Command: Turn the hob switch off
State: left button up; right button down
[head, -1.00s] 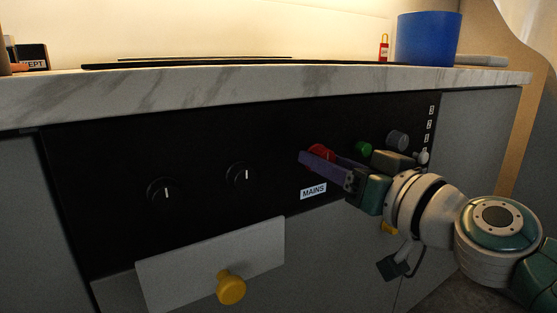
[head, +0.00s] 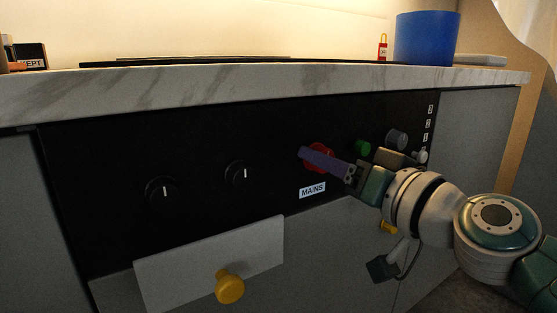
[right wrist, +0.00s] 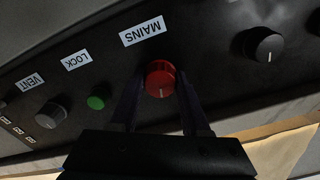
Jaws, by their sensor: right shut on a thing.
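The red knob (head: 319,147) sits on the black control panel above a white MAINS label (head: 312,190). My right gripper (head: 309,154) comes in from the right, and its purple finger crosses in front of the knob in the head view. In the right wrist view the red knob (right wrist: 160,76) stands between the two dark fingers (right wrist: 160,88), with a short white mark at its lower edge. The right gripper is shut on the red knob. The finger hides part of the knob in the head view. My left gripper is not in view.
Two black knobs (head: 161,191) (head: 236,174) are left of the red one. A green button (head: 363,147) and a grey knob (head: 397,139) are close on the right. A white drawer front (head: 190,262) with a yellow handle (head: 230,287) juts out below. The marble counter (head: 200,90) overhangs the panel.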

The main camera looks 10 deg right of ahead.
jog(key=m, duration=0.3)
jog(key=shift+m, duration=0.4)
jog(key=m, duration=0.3)
jog(key=shift+m, duration=0.3)
jog(key=m, duration=0.5)
jog(key=shift+m+p, duration=0.3)
jog(key=shift+m, duration=1.2)
jog(key=shift+c, duration=1.9)
grip_release()
jog(key=shift+s, duration=0.1)
